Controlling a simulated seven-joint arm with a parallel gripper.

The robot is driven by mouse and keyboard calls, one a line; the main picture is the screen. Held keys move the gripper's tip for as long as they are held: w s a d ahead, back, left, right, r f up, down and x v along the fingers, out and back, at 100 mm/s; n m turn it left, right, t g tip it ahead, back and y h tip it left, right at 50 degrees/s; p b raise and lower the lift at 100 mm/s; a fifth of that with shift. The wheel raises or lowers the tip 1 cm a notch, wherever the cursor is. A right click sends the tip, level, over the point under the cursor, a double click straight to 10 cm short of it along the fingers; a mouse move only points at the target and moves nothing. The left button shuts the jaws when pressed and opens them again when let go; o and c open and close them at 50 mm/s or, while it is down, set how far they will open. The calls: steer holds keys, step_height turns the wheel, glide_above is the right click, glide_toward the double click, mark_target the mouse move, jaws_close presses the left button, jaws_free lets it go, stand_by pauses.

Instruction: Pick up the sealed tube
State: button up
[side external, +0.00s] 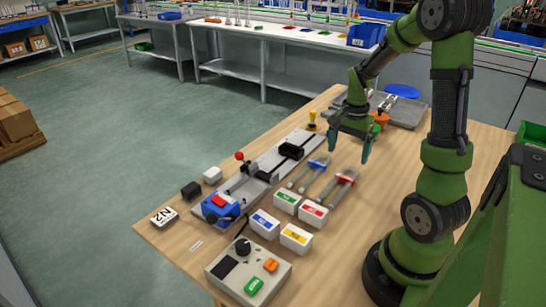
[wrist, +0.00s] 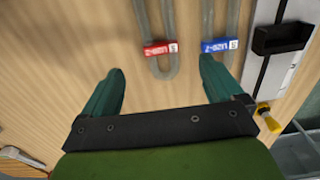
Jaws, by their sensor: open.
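Two grey U-shaped tubes lie on the wooden table. One carries a red label band (side external: 345,177) and the other a blue label band (side external: 319,163). Which one is sealed I cannot tell. In the wrist view the red-banded tube (wrist: 142,20) has its bend between my fingers' tips, and the blue-banded tube (wrist: 208,18) runs just beyond the right finger. My gripper (side external: 349,157) is open and empty, pointing down above the table behind the tubes. It also shows in the wrist view (wrist: 161,70). It appears apart from both tubes.
A long rail fixture (side external: 265,172) with a blue unit and a red-knobbed lever lies left of the tubes. Several labelled white boxes (side external: 297,237) and a control box (side external: 247,270) stand in front.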

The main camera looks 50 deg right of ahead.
mark_target(344, 178)
steer(key=f, duration=0.9)
steer(key=shift+d+f, duration=0.2)
steer(key=shift+f, duration=0.1)
steer(key=c, duration=1.2)
